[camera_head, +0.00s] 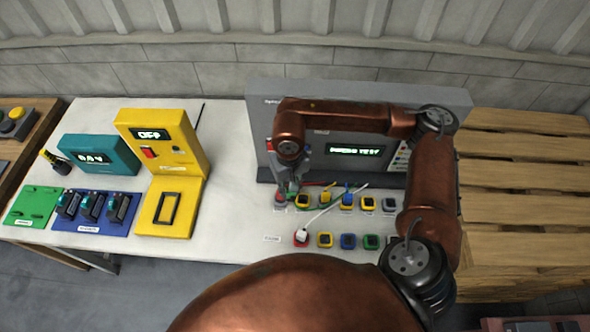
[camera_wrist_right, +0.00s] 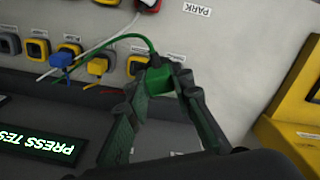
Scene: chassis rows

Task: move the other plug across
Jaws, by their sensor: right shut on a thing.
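My right gripper (camera_head: 287,190) is over the left end of the upper socket row, in front of the grey chassis (camera_head: 465,108). In the right wrist view the gripper (camera_wrist_right: 163,88) is shut on a green plug (camera_wrist_right: 158,78) with a green cable. I cannot tell whether that plug touches a socket. A blue plug (camera_wrist_right: 62,60) and a yellow plug (camera_wrist_right: 98,65) sit in the same row. My left gripper is not in view.
A yellow tester (camera_head: 160,138), a teal box (camera_head: 98,155) and a blue tray (camera_head: 92,222) stand left on the white table (camera_head: 225,225). A green board (camera_head: 34,206) lies at far left. Slatted wood (camera_head: 525,185) is at right. Table between tester and sockets is clear.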

